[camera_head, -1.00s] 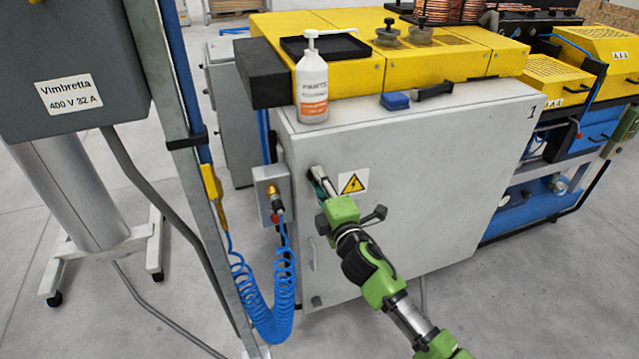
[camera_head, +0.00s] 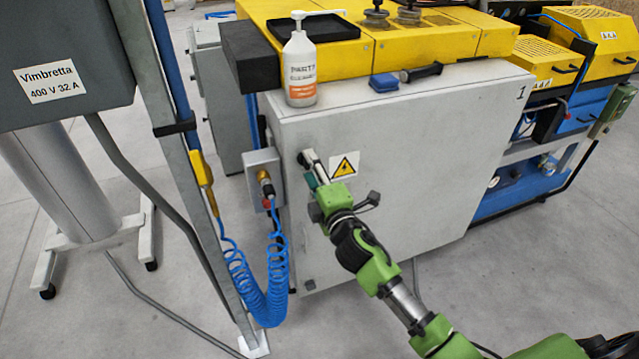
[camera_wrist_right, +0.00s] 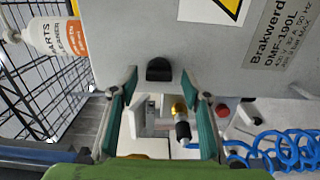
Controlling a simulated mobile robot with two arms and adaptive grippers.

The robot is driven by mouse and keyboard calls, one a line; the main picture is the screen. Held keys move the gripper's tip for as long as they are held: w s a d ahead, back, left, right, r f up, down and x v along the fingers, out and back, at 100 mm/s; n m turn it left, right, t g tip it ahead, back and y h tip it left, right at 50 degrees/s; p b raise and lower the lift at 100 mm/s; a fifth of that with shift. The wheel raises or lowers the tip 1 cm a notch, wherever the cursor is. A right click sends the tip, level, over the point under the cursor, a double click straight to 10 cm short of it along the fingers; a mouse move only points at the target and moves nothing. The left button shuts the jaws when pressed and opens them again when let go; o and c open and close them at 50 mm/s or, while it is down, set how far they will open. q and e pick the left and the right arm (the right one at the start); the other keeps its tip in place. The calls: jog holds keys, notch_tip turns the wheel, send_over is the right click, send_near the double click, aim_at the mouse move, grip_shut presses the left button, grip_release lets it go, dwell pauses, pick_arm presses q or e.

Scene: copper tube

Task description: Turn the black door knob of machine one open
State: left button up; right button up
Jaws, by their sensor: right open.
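The black door knob (camera_wrist_right: 159,69) is a small dark half-round piece on the grey door of machine one (camera_head: 410,170), which carries the number 1. In the right wrist view it sits between the two fingertips of my right gripper (camera_wrist_right: 158,77), with gaps on both sides. The fingers are apart and hold nothing. In the head view the right gripper (camera_head: 309,167) reaches up to the door's upper left, beside the yellow warning sign (camera_head: 344,166), and its fingers largely cover the knob. My left gripper is not in view.
A grey socket box (camera_head: 263,178) with a coiled blue hose (camera_head: 270,285) stands left of the door. A metal post (camera_head: 180,140) stands further left. A white pump bottle (camera_head: 299,70), a blue block (camera_head: 383,83) and a black-handled tool (camera_head: 420,72) are on top.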

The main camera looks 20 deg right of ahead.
jog(key=s, duration=1.1)
jog(key=shift+d, duration=0.15)
jog(key=shift+w, duration=0.1)
